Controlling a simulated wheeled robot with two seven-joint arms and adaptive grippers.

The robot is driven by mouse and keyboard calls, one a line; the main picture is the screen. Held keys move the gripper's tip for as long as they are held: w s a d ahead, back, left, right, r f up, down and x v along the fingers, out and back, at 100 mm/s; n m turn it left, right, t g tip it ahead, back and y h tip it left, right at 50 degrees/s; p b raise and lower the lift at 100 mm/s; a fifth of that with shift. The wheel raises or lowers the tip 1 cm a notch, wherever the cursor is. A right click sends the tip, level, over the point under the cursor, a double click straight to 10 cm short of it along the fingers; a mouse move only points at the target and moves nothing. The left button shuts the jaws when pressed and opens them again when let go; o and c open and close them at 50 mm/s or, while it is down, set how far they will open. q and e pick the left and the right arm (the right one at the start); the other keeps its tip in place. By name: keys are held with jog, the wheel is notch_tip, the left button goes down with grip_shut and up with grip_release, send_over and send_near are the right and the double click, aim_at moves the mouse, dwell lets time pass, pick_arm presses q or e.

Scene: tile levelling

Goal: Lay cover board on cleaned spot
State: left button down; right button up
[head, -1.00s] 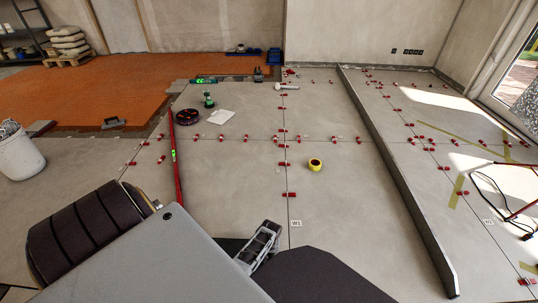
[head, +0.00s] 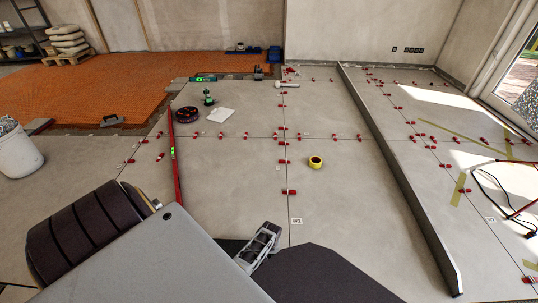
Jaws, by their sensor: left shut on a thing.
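A flat grey board (head: 150,262) with a small dark hole near its far corner fills the bottom of the head view; I take it for the cover board. Part of the fingers is hidden by the board. The board is above the floor, close to the camera, and hides the floor below it. I cannot tell which part of the tiled floor (head: 240,180) is the cleaned spot.
A yellow tape roll (head: 316,162) lies on the tiles among several red levelling clips. A red level (head: 174,160), a dark reel (head: 188,114) and a white sheet (head: 220,115) lie farther off. A long grey straightedge (head: 400,180) runs along the right. A white bucket (head: 18,154) stands left.

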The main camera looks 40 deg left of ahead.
dwell(0.4)
pick_arm(q)
jog(key=c, duration=1.3)
grip_release()
jog(key=shift+f, duration=0.1)
jog(key=shift+c, duration=0.2)
jog(key=shift+r, duration=0.2)
pick_arm(e)
jog(key=shift+r, duration=0.1)
pick_arm(q)
jog(key=shift+r+p, duration=1.1)
jog(key=shift+r, duration=0.45)
jog(key=shift+d+r+p, duration=0.1)
jog(key=shift+r+p, duration=0.7)
jog(key=shift+r, duration=0.55)
jog(key=shift+r+p, duration=0.45)
jog(key=shift+r, duration=0.3)
jog(key=shift+w+r+p, duration=0.1)
jog(key=shift+r+p, duration=1.1)
jog(key=shift+r, duration=1.05)
pick_arm(e)
notch_tip(320, 180, up, 10)
jog(key=d+g+h, duration=0.1)
jog(key=d+g, duration=0.1)
jog(key=shift+s+d+r+n+h, duration=0.15)
jog(key=shift+s+r+n+h, duration=0.15)
jog(key=shift+s+n, duration=0.1)
